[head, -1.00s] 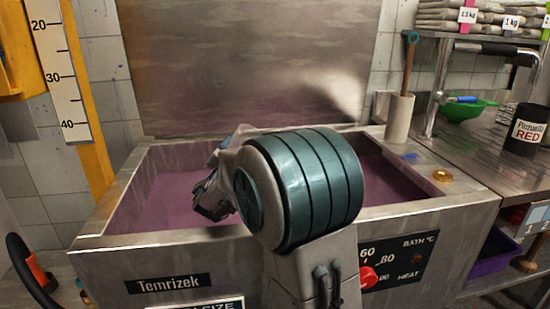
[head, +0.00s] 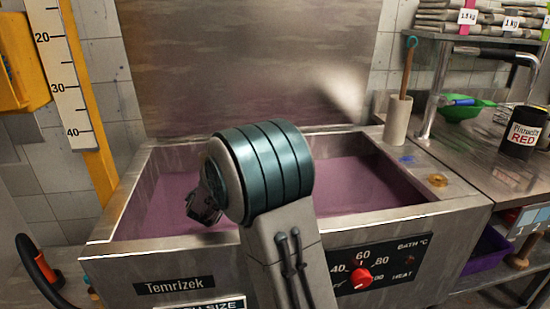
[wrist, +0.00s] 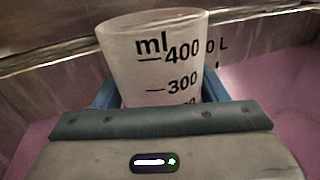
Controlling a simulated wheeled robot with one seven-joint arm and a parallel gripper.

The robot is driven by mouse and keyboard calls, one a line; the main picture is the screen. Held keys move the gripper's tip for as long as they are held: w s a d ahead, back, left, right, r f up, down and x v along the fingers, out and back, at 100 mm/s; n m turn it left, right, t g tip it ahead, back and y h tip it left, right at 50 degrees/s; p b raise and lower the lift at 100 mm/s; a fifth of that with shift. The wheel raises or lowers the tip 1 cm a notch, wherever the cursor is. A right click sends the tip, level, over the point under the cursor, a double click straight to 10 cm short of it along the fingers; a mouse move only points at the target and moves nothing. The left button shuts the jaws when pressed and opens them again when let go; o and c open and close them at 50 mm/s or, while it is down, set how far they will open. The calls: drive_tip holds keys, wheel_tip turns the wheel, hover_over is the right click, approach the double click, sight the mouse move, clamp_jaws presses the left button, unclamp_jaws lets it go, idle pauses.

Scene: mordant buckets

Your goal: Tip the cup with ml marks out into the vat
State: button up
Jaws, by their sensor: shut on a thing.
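The cup with ml marks (wrist: 150,50) is a whitish, translucent beaker with black 400 and 300 marks in the wrist view. My gripper (wrist: 160,95) is shut on it, with a blue finger at each side. The vat (head: 405,215) is a steel tank of purple liquid. In the head view my gripper (head: 204,208) is over the left part of the vat, mostly hidden behind my own arm. The cup is hidden there. I cannot tell what the cup holds or how far it is tilted against the vat.
The vat's raised lid (head: 245,65) stands behind it. A yellow post with a scale (head: 75,95) is on the left. On the right are a holder with a stick (head: 397,120), a green bowl (head: 462,108) and a black tin (head: 523,132). The vat's right side is open.

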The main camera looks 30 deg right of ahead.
idle(0.4)
wheel_tip(320, 180, up, 6)
drive_tip(key=p, duration=0.3)
drive_tip(key=shift+p, duration=0.3)
